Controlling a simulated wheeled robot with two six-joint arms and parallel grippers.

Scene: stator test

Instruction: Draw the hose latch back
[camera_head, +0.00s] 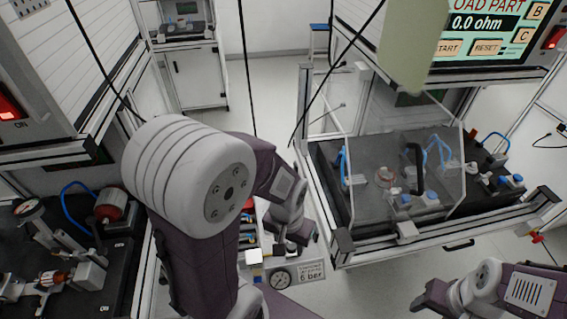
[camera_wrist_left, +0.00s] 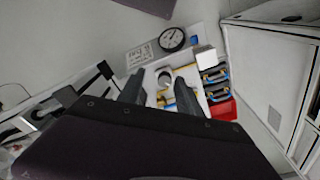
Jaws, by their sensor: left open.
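My left gripper (camera_head: 290,236) reaches down over a small panel between the two benches, its fingers hard to make out in the head view. In the left wrist view, the left gripper (camera_wrist_left: 160,92) is open, its two dark fingers apart with nothing held between them. A grey round fitting (camera_wrist_left: 164,77) with yellow and blue parts shows beyond and between the fingertips. I cannot tell whether it is the hose latch, or whether the fingers touch it. My right arm (camera_head: 490,285) is at the lower right, its fingers not distinguishable.
A pressure gauge (camera_head: 281,278) and a "6 bar" label (camera_head: 311,271) sit on the panel. A clear-guarded test bench (camera_head: 385,236) stands right, and a dark bench (camera_head: 120,262) left.

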